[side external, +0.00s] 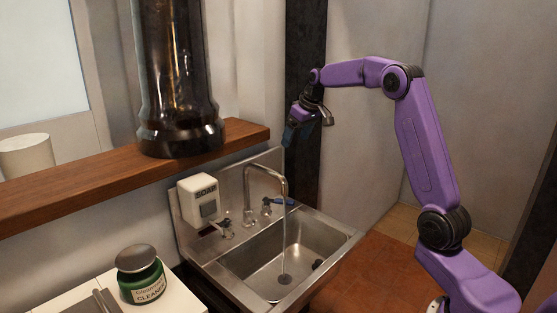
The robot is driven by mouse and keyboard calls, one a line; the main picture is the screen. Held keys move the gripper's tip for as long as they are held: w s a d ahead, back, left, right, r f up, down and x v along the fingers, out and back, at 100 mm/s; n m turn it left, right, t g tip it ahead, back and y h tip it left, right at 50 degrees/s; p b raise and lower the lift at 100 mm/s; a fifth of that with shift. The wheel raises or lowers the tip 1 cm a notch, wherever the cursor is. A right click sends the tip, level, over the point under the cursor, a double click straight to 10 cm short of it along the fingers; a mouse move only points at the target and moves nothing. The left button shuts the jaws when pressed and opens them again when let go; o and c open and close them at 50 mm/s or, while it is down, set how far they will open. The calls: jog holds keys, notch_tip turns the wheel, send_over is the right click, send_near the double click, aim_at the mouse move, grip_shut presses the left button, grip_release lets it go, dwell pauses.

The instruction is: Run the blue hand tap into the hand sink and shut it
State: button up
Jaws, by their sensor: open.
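The hand sink (345,238) is a steel basin fixed to the wall. Its curved spout (265,168) stands at the back, and a thin pale stream (284,240) runs from it down to the drain. The blue hand tap (272,202) is at the back rim, right of the spout's base; its blue lever points to the right, partly behind the stream. My gripper (289,138) is open and empty. It hangs in the air above and behind the sink's right side, clear of the tap and the spout.
A second tap (225,228) is left of the spout, below a white soap dispenser (199,198). A green cleaner jar (141,283) stands at the front left.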

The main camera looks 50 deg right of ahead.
jog(key=s+a+r+n, duration=0.1)
jog(key=s+a, duration=0.3)
jog(key=a, duration=0.3)
jog(key=s+a+r+n+g+y, duration=0.1)
jog(key=s+a+n, duration=0.1)
jog(key=s+a, duration=0.2)
jog(key=s+a+n+g, duration=0.1)
jog(key=s+a, duration=0.3)
jog(key=a, duration=0.7)
jog(key=shift+s+r+n, duration=0.35)
jog(key=shift+r+n, duration=0.05)
jog(key=shift+n, duration=0.1)
jog(key=shift+y, duration=0.3)
dwell(2.5)
